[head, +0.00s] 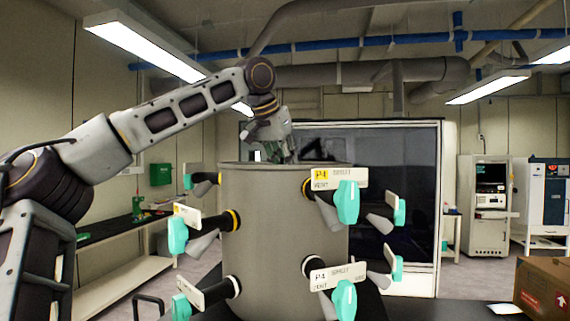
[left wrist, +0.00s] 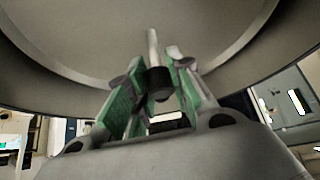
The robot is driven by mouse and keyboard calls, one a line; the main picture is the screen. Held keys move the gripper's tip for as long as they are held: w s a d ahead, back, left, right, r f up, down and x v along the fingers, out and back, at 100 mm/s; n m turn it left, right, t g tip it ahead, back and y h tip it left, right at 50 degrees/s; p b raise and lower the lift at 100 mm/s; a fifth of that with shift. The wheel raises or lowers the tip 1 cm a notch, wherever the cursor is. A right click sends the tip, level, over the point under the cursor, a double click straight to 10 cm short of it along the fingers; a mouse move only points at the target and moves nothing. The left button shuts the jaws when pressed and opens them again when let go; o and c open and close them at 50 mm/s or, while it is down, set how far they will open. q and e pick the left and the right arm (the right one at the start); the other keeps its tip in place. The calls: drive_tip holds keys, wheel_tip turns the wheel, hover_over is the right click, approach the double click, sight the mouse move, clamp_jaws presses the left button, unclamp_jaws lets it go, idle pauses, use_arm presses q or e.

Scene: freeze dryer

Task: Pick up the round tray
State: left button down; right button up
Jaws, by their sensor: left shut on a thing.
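The round tray (left wrist: 100,30) shows in the left wrist view as a wide grey disc with a curved rim, filling the top. A thin light rod with a black knob (left wrist: 159,80) runs in front of it. My left gripper (left wrist: 157,88) has its green-padded fingers shut on this knob. In the head view my left gripper (head: 288,152) reaches down at the open top of a grey drum (head: 275,215). The drum's near wall hides the fingertips and the tray there. My right gripper is not in view.
Several valves with teal handles (head: 347,202) and white tags stick out around the drum. A dark-windowed cabinet (head: 390,170) stands behind. A cardboard box (head: 543,288) is at the lower right, and a bench (head: 125,232) stands at the left.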

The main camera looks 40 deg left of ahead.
use_arm(q)
drive_tip(key=shift+r, duration=4.5)
idle(0.8)
drive_tip(key=shift+s, duration=0.25)
drive_tip(key=shift+s+d, duration=0.15)
drive_tip(key=shift+s, duration=0.45)
drive_tip(key=shift+s, duration=0.25)
drive_tip(key=shift+s+d+b, duration=0.2)
drive_tip(key=shift+s+b, duration=0.1)
drive_tip(key=shift+s, duration=0.8)
drive_tip(key=shift+s+d+b, duration=0.15)
drive_tip(key=shift+s+b, duration=0.15)
drive_tip(key=shift+s, duration=0.75)
